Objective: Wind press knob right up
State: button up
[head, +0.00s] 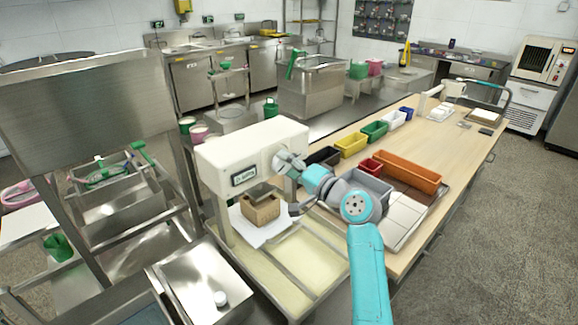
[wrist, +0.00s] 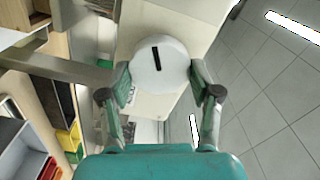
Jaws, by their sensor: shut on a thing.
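The press (head: 255,146) is a cream machine with a small dark label on its front, standing left of the middle in the head view. Its knob (wrist: 160,66) is a round pale disc with one black line mark, seen face-on in the wrist view. The mark runs nearly along the picture's vertical, tilted slightly. My gripper (wrist: 160,82) has its two green-padded fingers on either side of the knob, shut on it. In the head view my gripper (head: 284,165) is at the right side of the press head, where it hides most of the knob.
A brown block-like box (head: 260,209) sits on a white sheet below the press head. Coloured bins, among them a yellow bin (head: 351,145) and an orange bin (head: 408,171), stand on the wooden table to the right. A steel box (head: 195,282) stands at the front left.

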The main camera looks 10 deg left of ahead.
jog(key=n, duration=1.2)
jog(key=shift+s+a+n, duration=0.1)
jog(key=shift+s+n, duration=0.05)
jog(key=shift+n, duration=0.15)
dwell(0.4)
jog(key=o, duration=1.1)
jog(key=shift+o, duration=0.2)
jog(key=v, duration=1.2)
